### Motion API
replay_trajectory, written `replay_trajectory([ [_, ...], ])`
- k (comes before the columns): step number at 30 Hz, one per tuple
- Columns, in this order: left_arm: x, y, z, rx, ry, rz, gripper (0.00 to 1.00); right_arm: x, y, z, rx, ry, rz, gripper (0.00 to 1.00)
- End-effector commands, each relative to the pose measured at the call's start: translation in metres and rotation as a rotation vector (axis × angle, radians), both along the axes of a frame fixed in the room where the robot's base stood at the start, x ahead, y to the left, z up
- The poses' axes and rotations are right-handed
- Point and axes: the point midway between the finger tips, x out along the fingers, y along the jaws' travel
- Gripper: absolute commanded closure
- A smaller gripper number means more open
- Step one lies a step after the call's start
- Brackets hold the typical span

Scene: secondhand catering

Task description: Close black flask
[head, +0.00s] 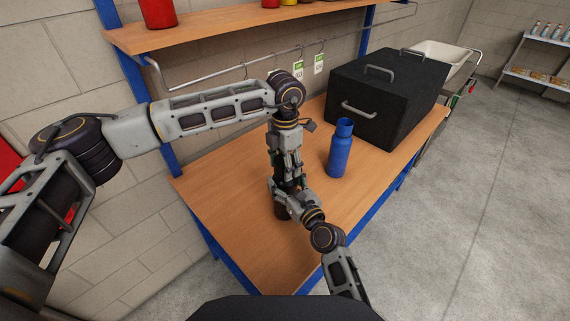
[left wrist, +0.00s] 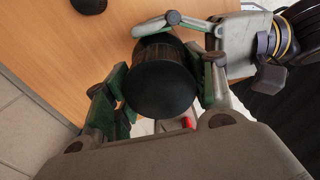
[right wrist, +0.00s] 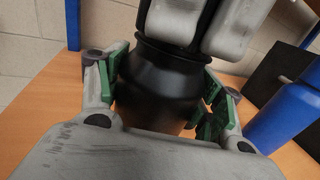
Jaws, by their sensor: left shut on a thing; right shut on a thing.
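The black flask (right wrist: 155,85) stands on the wooden workbench, its body between the fingers of my right gripper (right wrist: 158,98). In the head view it is mostly hidden, with its dark lower part (head: 281,211) showing below the grippers. My right gripper (head: 284,198) is shut on the body from the front. My left gripper (head: 290,172) points down from above, shut on the black lid (left wrist: 160,85) at the flask's top. The left fingers hide the join, so I cannot tell how far the lid is seated.
A blue flask (head: 339,150) stands upright to the right on the workbench (head: 230,190). A large black box (head: 385,95) with handles sits behind it. A shelf (head: 230,22) and hanging rail are at the back. A small dark round thing (left wrist: 88,4) shows on the bench.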

Motion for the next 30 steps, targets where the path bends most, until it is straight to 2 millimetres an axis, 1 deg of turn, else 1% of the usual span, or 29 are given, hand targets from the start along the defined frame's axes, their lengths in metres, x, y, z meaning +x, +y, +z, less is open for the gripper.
replay_trajectory([
  [30,0.0006,0.0007,-0.0006,0.000,0.000,-0.816,0.73,-0.0001,0.0000,0.0001,0.001,0.000,0.000,1.00],
])
